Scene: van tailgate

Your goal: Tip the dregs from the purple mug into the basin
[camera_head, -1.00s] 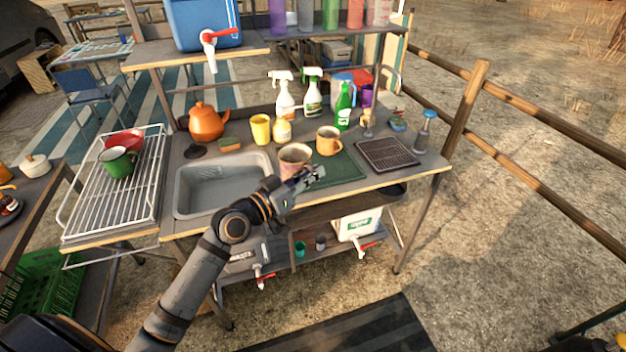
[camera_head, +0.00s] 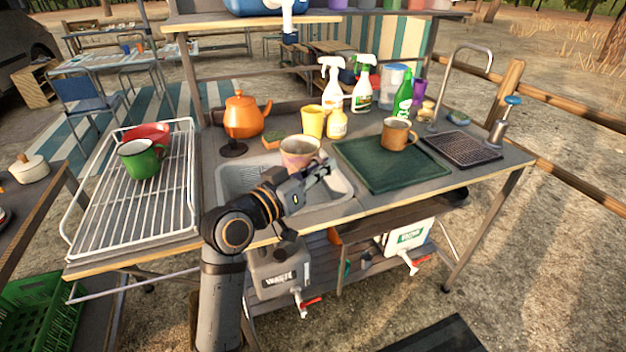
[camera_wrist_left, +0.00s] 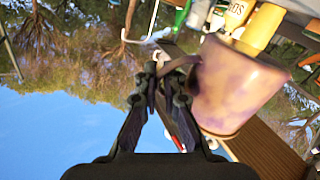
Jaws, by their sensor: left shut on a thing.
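The purple mug (camera_head: 299,150), pinkish with purple blotches, is held over the back part of the grey basin (camera_head: 228,186) and looks about upright, its mouth up. What is inside it cannot be made out. My left gripper (camera_head: 319,170) is shut on its handle, with the arm reaching across the basin's front edge. In the left wrist view the mug (camera_wrist_left: 238,88) fills the right side, its handle between the fingertips (camera_wrist_left: 160,82). The arm and gripper hide part of the basin. My right gripper is not in view.
A wire rack (camera_head: 130,208) with a green mug (camera_head: 141,160) and a red bowl stands left. An orange kettle (camera_head: 242,116), yellow cup (camera_head: 313,122) and bottles stand behind. An orange mug (camera_head: 397,134) stands on a green mat (camera_head: 375,172) to the right.

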